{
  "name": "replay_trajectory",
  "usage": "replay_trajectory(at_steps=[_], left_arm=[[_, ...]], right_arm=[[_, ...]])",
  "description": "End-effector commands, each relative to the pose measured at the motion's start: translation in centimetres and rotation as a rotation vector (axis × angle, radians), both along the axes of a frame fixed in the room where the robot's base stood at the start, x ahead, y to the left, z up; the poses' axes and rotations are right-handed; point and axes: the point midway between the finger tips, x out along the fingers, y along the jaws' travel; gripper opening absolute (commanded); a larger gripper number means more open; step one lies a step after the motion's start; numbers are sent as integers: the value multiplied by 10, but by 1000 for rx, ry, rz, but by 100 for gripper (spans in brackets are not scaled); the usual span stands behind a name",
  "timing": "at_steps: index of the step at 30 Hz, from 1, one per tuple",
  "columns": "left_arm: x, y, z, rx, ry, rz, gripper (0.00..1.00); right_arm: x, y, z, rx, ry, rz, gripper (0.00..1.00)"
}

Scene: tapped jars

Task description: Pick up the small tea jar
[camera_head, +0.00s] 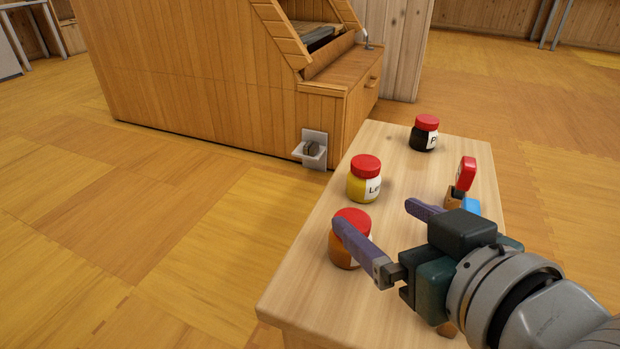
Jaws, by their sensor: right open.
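Three red-lidded jars stand upright on a small wooden table (308,262). A black jar (424,138) at the far end has a label starting with "P". A yellow jar (358,186) in the middle has a label starting with "Le". An orange-brown jar (341,252) is nearest, partly hidden by my finger, its label mostly covered. I cannot read "tea" on any label, so I cannot tell which is the tea jar. My right gripper (376,214) is open, with nothing seen held. One finger overlaps the orange-brown jar in the picture; contact is unclear. My left gripper is out of view.
A red object (466,173) with brown and blue parts near it is at the table's right side, partly behind my gripper. A wooden cabinet (210,95) with a small bracket (312,150) stands beyond the table. The floor at left is clear.

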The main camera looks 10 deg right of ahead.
Motion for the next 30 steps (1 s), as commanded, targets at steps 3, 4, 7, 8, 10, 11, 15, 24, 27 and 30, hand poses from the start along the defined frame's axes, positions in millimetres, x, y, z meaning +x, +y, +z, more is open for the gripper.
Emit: replay_trajectory(at_steps=[3, 4, 7, 8, 10, 11, 15, 24, 27, 30], left_arm=[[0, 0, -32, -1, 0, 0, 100], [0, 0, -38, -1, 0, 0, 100], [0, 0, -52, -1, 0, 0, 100], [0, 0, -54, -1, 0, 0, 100], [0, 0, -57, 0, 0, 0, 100], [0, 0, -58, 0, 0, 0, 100], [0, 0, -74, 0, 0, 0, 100], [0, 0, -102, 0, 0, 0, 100], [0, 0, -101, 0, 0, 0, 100], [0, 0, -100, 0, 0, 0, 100]], right_arm=[[0, 0, -38, 1, 1, 0, 98], [0, 0, -44, 1, 1, 0, 98], [0, 0, -62, 1, 1, 0, 98], [6, 1, -61, 1, -4, 0, 98], [14, 2, -60, 2, -5, 0, 98], [16, 2, -61, 0, -3, 0, 98], [32, 4, -70, 0, -3, 0, 98], [68, 8, -82, 1, -1, 0, 98], [69, 8, -80, 1, 1, 0, 98], [69, 8, -80, 1, 1, 0, 98]])
